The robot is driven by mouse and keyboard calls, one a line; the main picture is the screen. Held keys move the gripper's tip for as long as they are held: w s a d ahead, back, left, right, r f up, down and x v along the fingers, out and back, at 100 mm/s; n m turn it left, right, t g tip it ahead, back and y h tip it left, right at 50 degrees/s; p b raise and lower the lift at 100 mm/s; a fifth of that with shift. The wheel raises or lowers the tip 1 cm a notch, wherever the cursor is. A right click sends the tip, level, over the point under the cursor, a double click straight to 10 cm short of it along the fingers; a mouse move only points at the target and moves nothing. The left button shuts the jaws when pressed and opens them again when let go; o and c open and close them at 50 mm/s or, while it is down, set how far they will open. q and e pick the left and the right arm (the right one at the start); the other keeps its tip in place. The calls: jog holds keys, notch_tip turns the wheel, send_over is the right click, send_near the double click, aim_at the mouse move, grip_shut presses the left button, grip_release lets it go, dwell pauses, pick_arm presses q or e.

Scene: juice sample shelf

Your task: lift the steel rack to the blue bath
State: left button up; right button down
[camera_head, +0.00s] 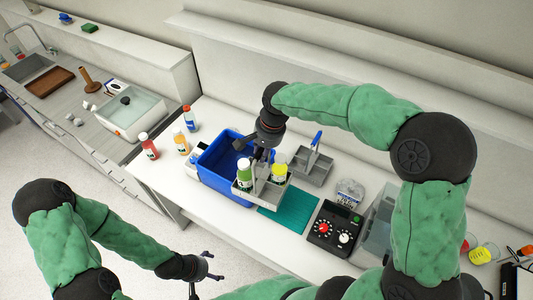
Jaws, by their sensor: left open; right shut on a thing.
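The grey steel rack (262,194) holds a green bottle (244,173) and a yellow bottle (279,167). My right gripper (262,153) is shut on the rack from above; its handle is mostly hidden by the gripper. The rack is at the right front edge of the blue bath (213,183), overlapping it in the picture; I cannot tell its exact height. The part of the bath behind the gripper is hidden. My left gripper (208,268) is open and empty, low in front of the counter, away from the rack.
A second grey rack with a blue handle (313,170) stands behind a teal mat (288,211). A black control box (334,229) stands right of the mat. Red (149,147), orange (181,141) and blue (190,118) bottles stand left of the bath.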

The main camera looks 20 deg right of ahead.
pick_arm(q)
jog(key=shift+r+p, duration=0.8)
jog(key=shift+r, duration=0.05)
pick_arm(e)
jog(key=w+a, duration=0.2)
jog(key=w, duration=0.5)
jog(key=shift+r, duration=0.15)
